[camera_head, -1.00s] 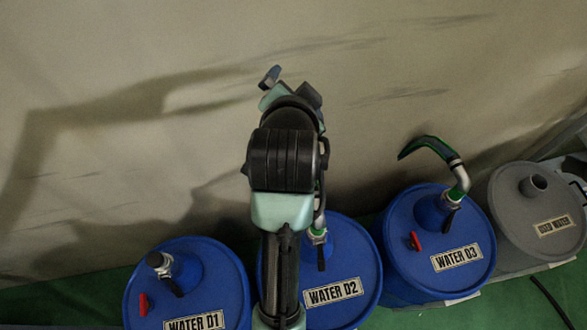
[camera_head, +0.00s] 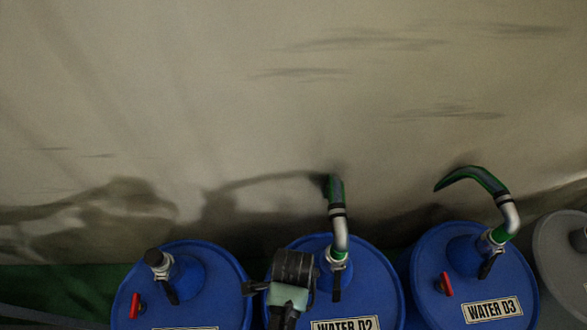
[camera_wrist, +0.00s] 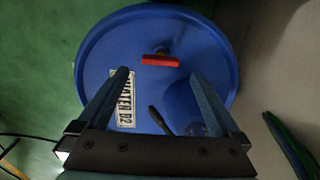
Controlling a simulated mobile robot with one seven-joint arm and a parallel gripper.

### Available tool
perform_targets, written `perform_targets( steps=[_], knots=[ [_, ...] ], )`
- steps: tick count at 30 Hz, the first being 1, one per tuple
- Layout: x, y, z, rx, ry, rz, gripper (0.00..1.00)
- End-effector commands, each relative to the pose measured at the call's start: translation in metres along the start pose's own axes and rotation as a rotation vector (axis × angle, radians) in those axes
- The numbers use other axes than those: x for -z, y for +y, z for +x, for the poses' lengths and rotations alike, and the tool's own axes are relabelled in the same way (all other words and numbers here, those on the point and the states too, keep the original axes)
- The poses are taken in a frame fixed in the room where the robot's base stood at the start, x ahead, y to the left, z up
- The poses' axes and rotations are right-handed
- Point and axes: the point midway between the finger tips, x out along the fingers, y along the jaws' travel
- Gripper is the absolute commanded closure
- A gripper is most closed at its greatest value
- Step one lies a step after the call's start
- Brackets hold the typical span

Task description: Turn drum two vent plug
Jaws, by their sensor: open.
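Drum two (camera_head: 372,285) is a blue drum with a "WATER D2" label (camera_head: 346,324), standing between the other blue drums in the head view. Its lid (camera_wrist: 105,40) fills the middle of the wrist view. Its red T-shaped vent plug (camera_wrist: 160,61) lies across the upper middle of that view. My gripper (camera_wrist: 160,75) is open and empty, its two fingers spread over the lid. In the picture, the plug sits just beyond the fingertips and between their lines. The gap in depth is hard to judge. In the head view my arm covers the plug.
A pipe (camera_head: 340,230) rises from drum two beside my arm. Drum D1 (camera_head: 215,285) with a red plug (camera_head: 135,305) stands left, drum D3 (camera_head: 425,255) right. A grey drum (camera_head: 560,250) is at the right edge. A pale wall is behind.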

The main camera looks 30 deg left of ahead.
Motion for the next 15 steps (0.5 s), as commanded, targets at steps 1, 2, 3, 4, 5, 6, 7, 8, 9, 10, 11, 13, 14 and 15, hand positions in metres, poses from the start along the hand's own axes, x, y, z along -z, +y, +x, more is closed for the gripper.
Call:
perform_targets(
  steps=[1, 2, 3, 4, 5, 6, 7, 8, 9, 10, 11, 13, 14, 15],
  knots=[
    [0.000, 0.000, 0.013, -0.002, -0.001, -0.001, 0.00],
    [0.000, 0.000, 0.019, -0.002, -0.001, -0.001, 0.00],
    [0.000, 0.000, 0.026, -0.002, -0.001, -0.001, 0.00],
    [0.000, 0.000, 0.030, -0.001, 0.000, -0.001, 0.00],
    [0.000, 0.000, 0.035, -0.001, -0.001, -0.001, 0.00],
    [0.000, -0.001, 0.040, 0.001, 0.000, -0.001, 0.00],
    [0.000, -0.001, 0.043, 0.000, 0.000, -0.001, 0.00],
    [0.000, -0.001, 0.046, 0.000, 0.000, 0.000, 0.00],
    [0.000, -0.001, 0.049, 0.002, 0.000, 0.000, 0.00],
    [0.000, -0.001, 0.051, 0.002, 0.000, 0.000, 0.00],
    [0.000, -0.001, 0.052, 0.002, 0.000, 0.000, 0.00],
    [0.000, -0.001, 0.054, 0.002, 0.000, 0.000, 0.00],
    [0.000, -0.001, 0.055, 0.002, 0.000, 0.000, 0.00],
    [0.000, -0.001, 0.055, 0.003, 0.001, 0.000, 0.00]
  ],
)
